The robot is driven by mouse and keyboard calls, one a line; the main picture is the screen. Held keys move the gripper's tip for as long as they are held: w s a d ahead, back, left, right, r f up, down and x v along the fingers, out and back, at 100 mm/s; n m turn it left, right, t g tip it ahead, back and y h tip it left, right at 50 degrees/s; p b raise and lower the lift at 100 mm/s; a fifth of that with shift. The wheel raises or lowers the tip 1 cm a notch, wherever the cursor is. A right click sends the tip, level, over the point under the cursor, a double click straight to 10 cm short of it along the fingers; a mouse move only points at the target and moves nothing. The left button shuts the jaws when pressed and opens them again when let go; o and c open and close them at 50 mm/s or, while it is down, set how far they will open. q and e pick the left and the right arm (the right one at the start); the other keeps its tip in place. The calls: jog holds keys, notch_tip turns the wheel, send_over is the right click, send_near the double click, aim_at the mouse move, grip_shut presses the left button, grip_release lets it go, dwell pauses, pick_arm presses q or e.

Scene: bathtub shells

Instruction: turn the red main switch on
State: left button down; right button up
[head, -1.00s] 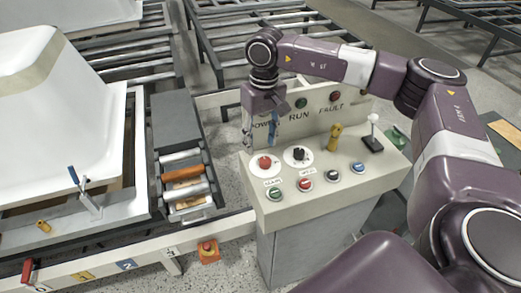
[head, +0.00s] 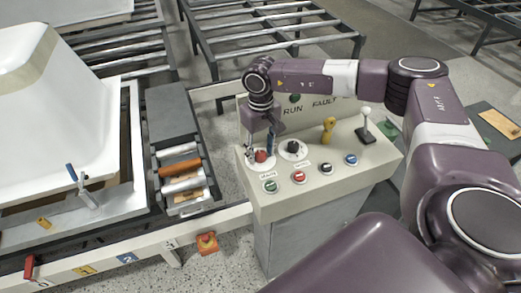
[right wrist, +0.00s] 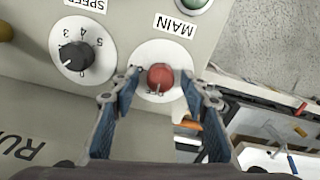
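The red main switch (head: 261,156) is a round red knob on a white dial on the slanted top of the control console. In the right wrist view the red knob (right wrist: 160,76) sits below the label MAIN (right wrist: 174,25), with a small pale mark at its lower edge. My right gripper (head: 259,150) is right over the switch, pointing down. In the right wrist view its blue-padded fingers (right wrist: 164,82) are open, one on each side of the knob, with visible gaps to it. The left gripper is not in view.
The black speed dial (head: 292,147) is close beside the switch. Several push buttons, including a green one (head: 270,186), line the console's front. A yellow knob (head: 328,125) and a white-topped lever (head: 365,112) stand to the right. A white tub shell (head: 60,110) is at left.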

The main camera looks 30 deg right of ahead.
jog(key=c, duration=1)
jog(key=m+b, duration=0.2)
jog(key=m, duration=0.1)
jog(key=shift+f+b, duration=0.15)
jog(key=shift+b, duration=0.15)
jog(key=m+b, duration=0.2)
jog(key=m, duration=0.2)
jog(key=shift+w+m+b, duration=0.1)
jog(key=shift+m+b, duration=0.2)
jog(key=shift+m, duration=0.1)
jog(key=m+b, duration=0.2)
jog(key=m, duration=0.3)
jog(key=shift+b, duration=0.3)
jog(key=m, duration=0.1)
jog(key=m+b, duration=0.1)
jog(key=m, duration=0.3)
jog(key=shift+r, duration=0.25)
